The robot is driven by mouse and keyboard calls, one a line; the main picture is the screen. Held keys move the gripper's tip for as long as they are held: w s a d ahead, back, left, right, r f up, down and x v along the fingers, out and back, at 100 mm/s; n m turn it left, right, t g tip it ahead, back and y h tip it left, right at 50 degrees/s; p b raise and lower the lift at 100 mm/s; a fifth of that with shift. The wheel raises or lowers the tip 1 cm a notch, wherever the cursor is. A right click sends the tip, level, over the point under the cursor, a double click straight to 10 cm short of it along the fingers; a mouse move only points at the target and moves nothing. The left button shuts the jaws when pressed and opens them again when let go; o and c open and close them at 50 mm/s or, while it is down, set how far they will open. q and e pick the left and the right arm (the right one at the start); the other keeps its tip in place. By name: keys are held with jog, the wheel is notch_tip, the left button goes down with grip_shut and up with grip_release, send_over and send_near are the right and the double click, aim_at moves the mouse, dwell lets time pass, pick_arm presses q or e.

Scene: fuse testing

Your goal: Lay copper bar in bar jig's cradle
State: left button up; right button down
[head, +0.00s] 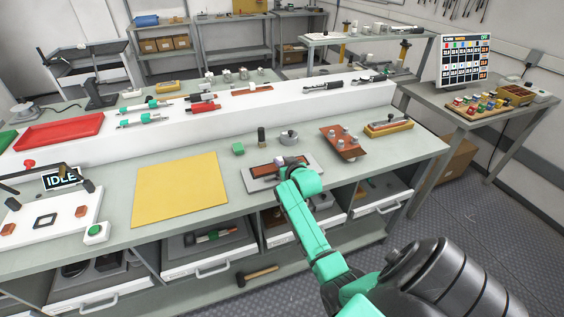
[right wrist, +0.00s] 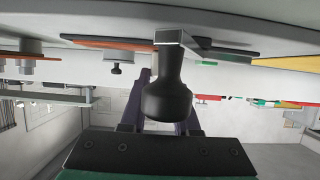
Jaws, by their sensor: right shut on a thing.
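A reddish-brown flat piece (head: 266,170), apparently the copper bar, lies on a grey plate (head: 258,184) at the bench's front; I cannot tell whether this plate is the bar jig. My right gripper (head: 291,168) is over the plate's right part, and my arm hides some of it. In the right wrist view my right gripper (right wrist: 164,112) is shut on a black handle (right wrist: 168,90) with a pale metal block (right wrist: 170,37) at its far end. Whether that block touches the plate is unclear. My left gripper is not in view.
A green block (head: 238,149), a dark cylinder (head: 261,136) and a grey round weight (head: 289,138) stand behind. A yellow mat (head: 180,190) lies left, bare. A white raised shelf (head: 330,101) runs behind.

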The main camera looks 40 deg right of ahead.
jog(key=c, duration=0.6)
grip_release()
jog(key=shift+o, duration=0.2)
jog(key=v, duration=1.4)
jog(key=shift+s, duration=0.35)
jog(key=shift+a, duration=0.1)
